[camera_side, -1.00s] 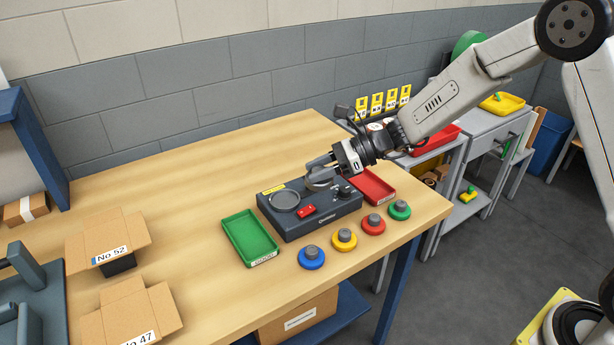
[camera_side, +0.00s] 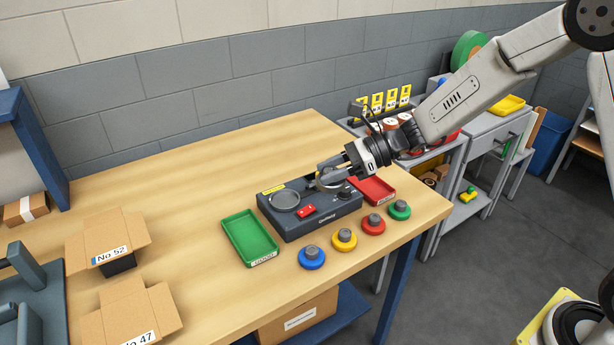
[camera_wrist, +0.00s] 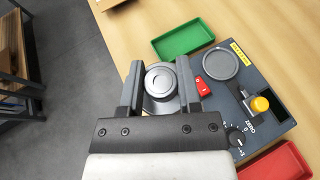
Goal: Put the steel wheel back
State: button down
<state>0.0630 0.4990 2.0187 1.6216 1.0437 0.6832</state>
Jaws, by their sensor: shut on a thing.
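The steel wheel (camera_wrist: 161,80) is a round grey metal disc with a raised hub. My gripper (camera_wrist: 160,86) is shut on it, one finger on each side. In the side view my gripper (camera_side: 328,176) holds the wheel over the right part of a dark grey device (camera_side: 318,219); whether it touches the device I cannot tell. The device has a round grey plate (camera_side: 285,201), a red switch (camera_side: 307,211) and a dial (camera_wrist: 235,138). A yellow-topped knob (camera_wrist: 259,103) shows on the device in the wrist view; the arm hides it in the side view.
A green tray (camera_side: 235,226) lies left of the device and a red tray (camera_side: 378,191) right of it. Blue (camera_side: 311,262), yellow (camera_side: 344,244), red (camera_side: 373,228) and green (camera_side: 399,213) discs line the front.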

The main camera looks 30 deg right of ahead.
jog(key=a+f+m+t, duration=0.2)
jog(key=a+f, duration=0.1)
jog(key=a, duration=0.5)
jog(key=m+t+h, duration=0.2)
send_over(275, 279)
notch_tip(275, 279, down, 7)
jog(key=shift+r, duration=0.15)
jog(key=shift+f, duration=2.2)
jog(key=shift+f, duration=1.8)
jog(key=shift+f, duration=0.1)
